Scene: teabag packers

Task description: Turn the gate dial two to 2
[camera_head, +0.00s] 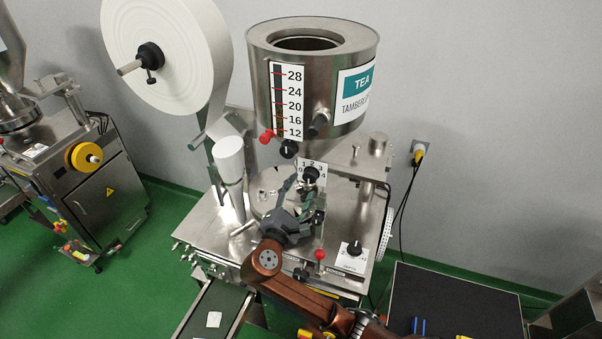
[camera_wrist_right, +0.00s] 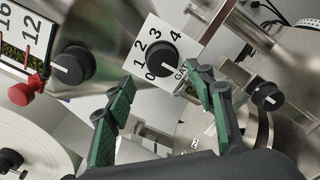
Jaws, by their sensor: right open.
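The gate dial (camera_wrist_right: 161,57) is a black round knob on a white plate (camera_wrist_right: 184,33) marked 0 to 4 and GATE. A pale mark shows on its lower side, but I cannot tell which number it points at. The dial also shows in the head view (camera_head: 310,175), below the steel hopper. My right gripper (camera_head: 297,190) is open just in front of and below the dial. In the right wrist view its green fingertips (camera_wrist_right: 160,76) are apart, one to each side below the knob, with nothing between them. My left gripper is out of view.
The hopper (camera_head: 260,60) with a level scale overhangs the dial. Another black knob (camera_wrist_right: 73,67) and a red knob (camera_wrist_right: 22,93) sit to the left in the wrist view.

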